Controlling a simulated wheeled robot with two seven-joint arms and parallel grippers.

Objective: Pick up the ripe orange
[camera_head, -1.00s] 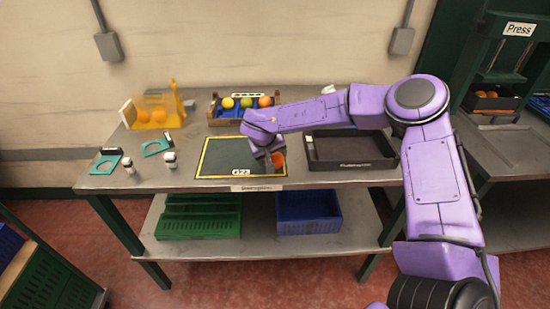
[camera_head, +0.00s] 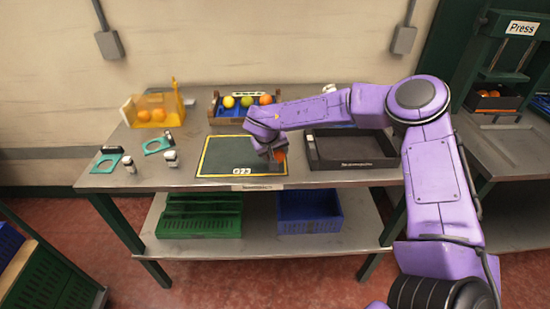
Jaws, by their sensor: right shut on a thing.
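An orange fruit (camera_head: 281,155) shows at the right side of the dark green mat (camera_head: 222,153) with a yellow border on the table. My right gripper (camera_head: 274,156) is shut on this orange, and its fingers and wrist hide part of it. I cannot tell whether the orange touches the mat. My left gripper is not in view.
A black tray (camera_head: 352,164) stands just right of the gripper. A crate (camera_head: 224,113) with yellow, green and orange fruit stands behind the mat. A yellow bin (camera_head: 177,106) with oranges, teal rings (camera_head: 157,146) and small white-and-black items (camera_head: 171,159) are at the left.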

